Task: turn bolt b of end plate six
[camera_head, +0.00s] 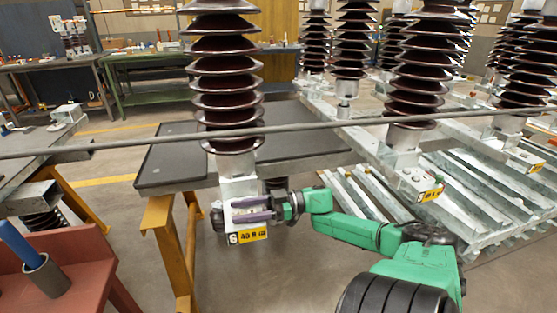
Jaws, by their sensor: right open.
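The end plate (238,187) with a white "6" tag and a yellow label (254,235) hangs at the foot of a brown ribbed insulator (225,95), left of the middle. My green right arm comes in from the lower right. Its right gripper (240,210) points left, with purple fingers open, one above the other, across the front of the end plate. I cannot tell whether the fingers touch it. Bolt b cannot be made out; the fingers cover part of the plate's face. My left gripper is not in view.
A thin grey bar (330,128) crosses the whole view in front of the insulator. A dark-topped table (175,165) on yellow trestles stands behind. Galvanized frames (475,200) with more insulators fill the right. A red stand (85,265) with a blue-handled tool (18,243) is lower left.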

